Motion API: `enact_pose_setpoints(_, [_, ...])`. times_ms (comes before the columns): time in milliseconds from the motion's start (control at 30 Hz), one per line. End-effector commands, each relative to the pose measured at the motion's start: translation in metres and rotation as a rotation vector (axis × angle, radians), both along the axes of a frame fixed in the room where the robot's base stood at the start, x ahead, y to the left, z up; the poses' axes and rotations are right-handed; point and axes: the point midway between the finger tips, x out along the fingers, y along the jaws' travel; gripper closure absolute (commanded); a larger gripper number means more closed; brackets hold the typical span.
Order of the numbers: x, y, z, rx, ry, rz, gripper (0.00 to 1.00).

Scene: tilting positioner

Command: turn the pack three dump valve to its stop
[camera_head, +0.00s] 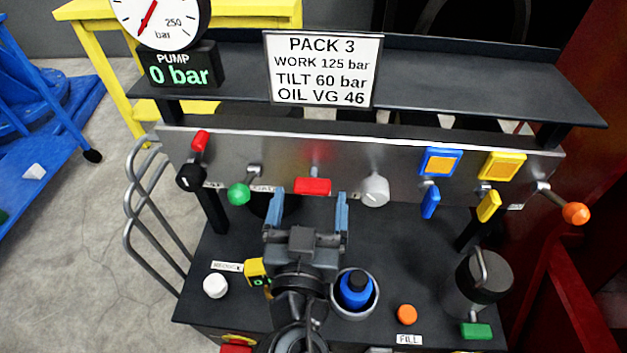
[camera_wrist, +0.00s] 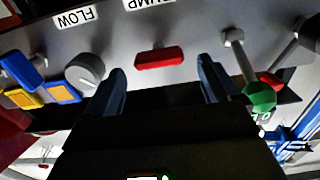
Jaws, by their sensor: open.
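The dump valve's red bar handle (camera_head: 312,187) sits on the grey front panel, level from left to right. It also shows in the wrist view as a red bar (camera_wrist: 159,59), under a label cut off by the frame edge that ends in "UMP". My gripper (camera_head: 309,199) is open and empty, facing the panel. In the wrist view its two fingers (camera_wrist: 161,75) stand apart, one to each side of the red bar, with a visible gap on both sides. They appear short of the bar; I see no contact.
Beside the handle are a green-ball lever (camera_head: 238,194) and a grey flow knob (camera_head: 375,190). Further right are blue and yellow switches and an orange-ball lever (camera_head: 575,213). The gauge display reads 0 bar (camera_head: 180,70). A blue-capped bottle (camera_head: 355,289) stands in a cup below.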

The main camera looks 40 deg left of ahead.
Motion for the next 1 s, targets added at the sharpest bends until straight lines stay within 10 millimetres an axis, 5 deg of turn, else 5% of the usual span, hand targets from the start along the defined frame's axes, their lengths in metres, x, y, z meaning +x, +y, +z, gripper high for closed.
enact_pose_setpoints(300, [0.033, 0.02, 0.001, -0.001, -0.001, 0.0, 0.11])
enact_pose_setpoints(667, [0.037, 0.022, 0.0, -0.001, 0.0, 0.0, 0.12])
enact_pose_setpoints(1000, [0.037, 0.022, 0.0, -0.001, 0.0, 0.0, 0.44])
